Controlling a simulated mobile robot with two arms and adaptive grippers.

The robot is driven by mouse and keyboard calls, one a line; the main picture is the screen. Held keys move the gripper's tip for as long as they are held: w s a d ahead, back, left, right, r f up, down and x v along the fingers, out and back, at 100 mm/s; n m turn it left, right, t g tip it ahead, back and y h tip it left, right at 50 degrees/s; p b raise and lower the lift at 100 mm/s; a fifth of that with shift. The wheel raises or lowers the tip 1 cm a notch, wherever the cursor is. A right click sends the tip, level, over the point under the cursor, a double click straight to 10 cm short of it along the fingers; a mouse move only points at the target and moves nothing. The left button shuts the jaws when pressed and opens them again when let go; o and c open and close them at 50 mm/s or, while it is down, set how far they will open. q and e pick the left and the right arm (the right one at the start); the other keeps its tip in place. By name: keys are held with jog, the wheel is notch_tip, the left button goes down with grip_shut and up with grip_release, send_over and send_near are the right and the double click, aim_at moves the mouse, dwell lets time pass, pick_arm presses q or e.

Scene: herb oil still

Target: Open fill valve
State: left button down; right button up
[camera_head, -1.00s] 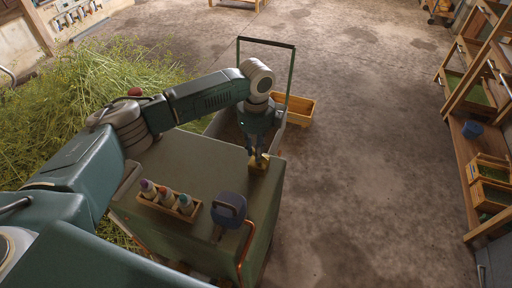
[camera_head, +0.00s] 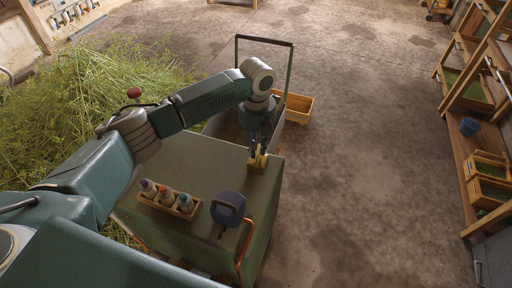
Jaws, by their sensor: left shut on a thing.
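My left gripper (camera_head: 258,148) points down at the far right corner of the green cart top (camera_head: 200,155). It is shut on a small yellow-tan piece (camera_head: 260,163), whose shape is partly hidden by the fingers. I cannot tell whether the piece touches the cart top. I cannot make out a fill valve for certain. A red knob (camera_head: 134,92) shows behind my left arm, in front of the hay; what it belongs to is hidden. My right gripper is not in view.
On the cart stand a wooden rack (camera_head: 161,205) with several small bottles and a blue-grey handled object (camera_head: 228,208). A heap of hay (camera_head: 90,90) lies left. A wooden box (camera_head: 299,106) sits behind the cart. Shelves (camera_head: 470,150) stand right; the floor between is clear.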

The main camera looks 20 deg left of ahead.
aim_at(258, 151)
pick_arm(q)
jog(key=shift+w+d+r+m, duration=0.1)
jog(key=shift+m, duration=1.2)
jog(key=c, duration=1.6)
grip_release()
notch_tip(258, 151, up, 12)
jog(key=shift+d, duration=0.1)
